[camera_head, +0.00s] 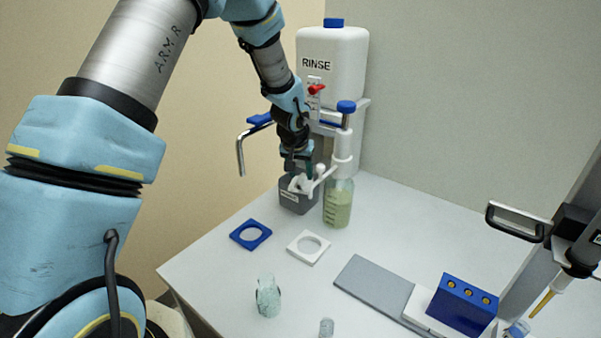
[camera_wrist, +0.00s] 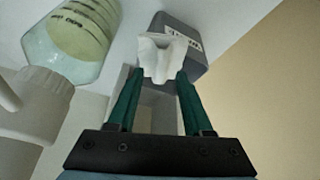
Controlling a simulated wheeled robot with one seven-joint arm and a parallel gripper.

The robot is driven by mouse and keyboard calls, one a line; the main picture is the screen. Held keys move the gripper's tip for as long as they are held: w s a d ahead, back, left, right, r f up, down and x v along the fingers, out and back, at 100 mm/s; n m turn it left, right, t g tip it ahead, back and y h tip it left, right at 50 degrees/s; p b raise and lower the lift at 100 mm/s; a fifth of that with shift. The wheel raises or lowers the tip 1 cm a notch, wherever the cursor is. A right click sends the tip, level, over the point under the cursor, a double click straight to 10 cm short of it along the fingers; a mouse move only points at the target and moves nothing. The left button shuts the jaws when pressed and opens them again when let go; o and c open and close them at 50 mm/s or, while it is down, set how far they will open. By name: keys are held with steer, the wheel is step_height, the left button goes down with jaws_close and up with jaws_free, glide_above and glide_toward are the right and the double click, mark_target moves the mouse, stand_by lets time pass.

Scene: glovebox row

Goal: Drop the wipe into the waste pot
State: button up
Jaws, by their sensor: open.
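The white crumpled wipe (camera_head: 298,184) shows at the top of the grey waste pot (camera_head: 300,203). In the wrist view the wipe (camera_wrist: 160,52) lies at the pot's (camera_wrist: 182,28) mouth, and part of it stands above the rim. I cannot tell how far it reaches inside. My gripper (camera_head: 297,166) is directly above the pot, pointing down. In the wrist view its two green fingers (camera_wrist: 157,76) are apart, with their tips at either side of the wipe. The pot carries a white label and stands upright on the bench.
A bottle of greenish liquid with a white dispenser (camera_head: 340,203) stands close right of the pot. The RINSE tank (camera_head: 331,65) is behind. A blue square ring (camera_head: 251,234) and a white one (camera_head: 308,247) lie in front. A blue rack (camera_head: 462,304) stands at right.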

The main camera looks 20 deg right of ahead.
steer(key=b+v, duration=0.2)
steer(key=v, duration=1)
steer(key=shift+a+f, duration=0.1)
